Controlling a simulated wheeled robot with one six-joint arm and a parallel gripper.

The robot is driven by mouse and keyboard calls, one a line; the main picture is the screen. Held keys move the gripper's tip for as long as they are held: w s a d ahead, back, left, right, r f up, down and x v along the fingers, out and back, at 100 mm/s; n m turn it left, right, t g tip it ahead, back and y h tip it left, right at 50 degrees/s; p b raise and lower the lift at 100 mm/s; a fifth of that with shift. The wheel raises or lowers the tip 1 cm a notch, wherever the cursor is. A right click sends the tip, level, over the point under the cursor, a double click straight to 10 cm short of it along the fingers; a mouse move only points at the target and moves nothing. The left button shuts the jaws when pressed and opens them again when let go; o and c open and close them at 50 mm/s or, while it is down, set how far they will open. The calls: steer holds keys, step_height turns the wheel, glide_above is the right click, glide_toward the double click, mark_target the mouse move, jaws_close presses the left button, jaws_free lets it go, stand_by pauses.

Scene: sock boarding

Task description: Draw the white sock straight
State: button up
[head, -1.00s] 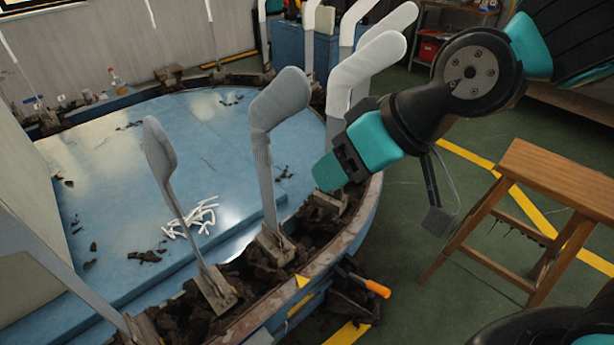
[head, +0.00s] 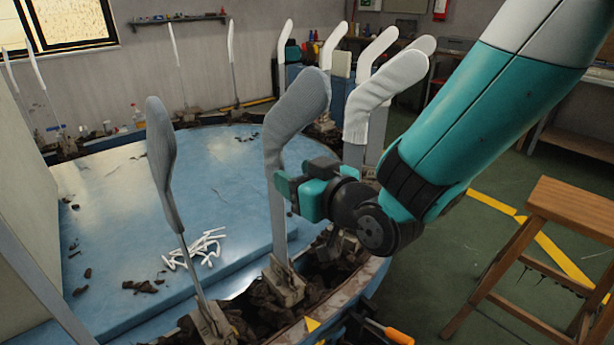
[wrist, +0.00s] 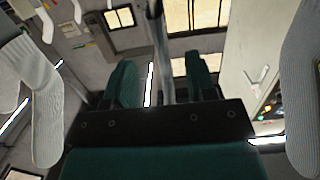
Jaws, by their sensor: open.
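The white ribbed sock (head: 386,92) sits on an upright board right of centre in the head view. Its cuff is bunched at the bottom, with bare board below. A grey sock (head: 296,105) is on the nearer board to its left. My gripper (head: 281,184) is open, low beside the grey sock's board; the head view does not show whether they touch. In the wrist view a thin dark upright stands between my two open fingers (wrist: 161,82). A pale ribbed sock (wrist: 46,120) shows at left there; I cannot tell which one it is.
Another grey sock (head: 161,150) stands on a board at left. More boards with white socks (head: 378,47) stand behind. White pieces (head: 200,247) lie on the blue round table (head: 115,200). A wooden stool (head: 575,215) stands at right, with open green floor beside it.

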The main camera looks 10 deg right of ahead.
mark_target(283, 169)
steer(key=p+x, duration=0.1)
steer(key=x, duration=0.5)
steer(key=shift+p, duration=0.3)
steer(key=c, duration=0.9)
steer(key=shift+o, duration=0.2)
steer(key=shift+f, duration=0.15)
stand_by(0.4)
steer(key=o, duration=0.9)
steer(key=shift+c, duration=0.2)
